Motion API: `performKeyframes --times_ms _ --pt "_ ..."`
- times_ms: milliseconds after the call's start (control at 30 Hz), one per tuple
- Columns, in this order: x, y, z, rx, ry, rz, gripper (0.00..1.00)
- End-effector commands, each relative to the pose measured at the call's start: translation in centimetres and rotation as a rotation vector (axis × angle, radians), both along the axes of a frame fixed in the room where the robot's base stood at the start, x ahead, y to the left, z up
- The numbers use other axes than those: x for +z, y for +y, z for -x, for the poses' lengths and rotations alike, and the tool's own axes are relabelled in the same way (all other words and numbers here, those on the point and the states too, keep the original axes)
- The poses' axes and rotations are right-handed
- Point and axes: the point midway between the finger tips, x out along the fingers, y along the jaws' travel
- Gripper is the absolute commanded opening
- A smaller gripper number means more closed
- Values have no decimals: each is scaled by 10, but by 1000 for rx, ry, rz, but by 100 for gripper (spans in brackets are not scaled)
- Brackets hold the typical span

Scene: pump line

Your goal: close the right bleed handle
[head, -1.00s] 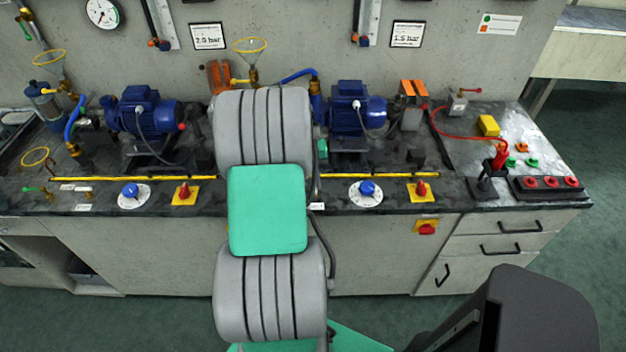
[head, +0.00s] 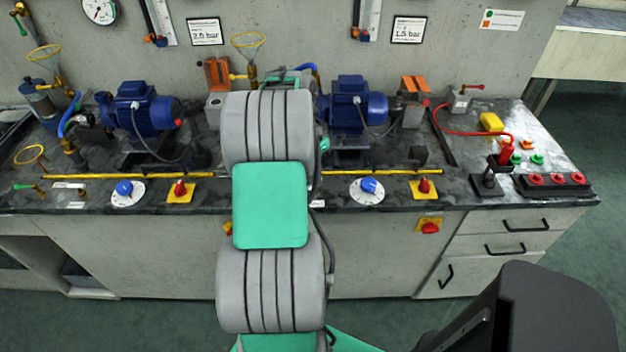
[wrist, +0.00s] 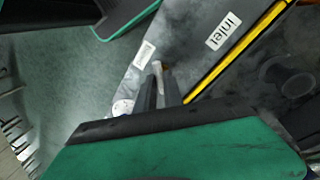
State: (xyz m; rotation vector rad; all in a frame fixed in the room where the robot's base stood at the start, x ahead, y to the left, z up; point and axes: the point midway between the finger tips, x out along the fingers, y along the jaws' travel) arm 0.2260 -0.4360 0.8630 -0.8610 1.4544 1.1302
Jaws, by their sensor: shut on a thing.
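In the wrist view the two dark fingers of my gripper (wrist: 160,92) are close together, low over the bench's front edge. A small pale, brass-coloured fitting (wrist: 158,68) shows at their tips; the fingers hide most of it. It fits the right bleed handle, which my gripper is shut on, though the lever itself is hardly visible. In the head view my arm covers my gripper and this handle. A similar bleed handle with a green grip (head: 22,187) is at the bench's far left.
A yellow pipe (wrist: 235,50) and an "Inlet" label (wrist: 223,31) lie beside the fingers. Right of my arm are a blue-knobbed dial (head: 369,187), a red switch on a yellow plate (head: 424,187) and a blue pump (head: 350,102). Red buttons (head: 556,180) sit at the right end.

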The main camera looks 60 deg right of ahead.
Motion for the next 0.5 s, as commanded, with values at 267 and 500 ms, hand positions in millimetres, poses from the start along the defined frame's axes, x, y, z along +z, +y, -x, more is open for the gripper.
performKeyframes --times_ms 267,500 --pt "-6 -3 0 -260 -3 4 0" --pt "-7 -4 1 -480 -4 6 0"
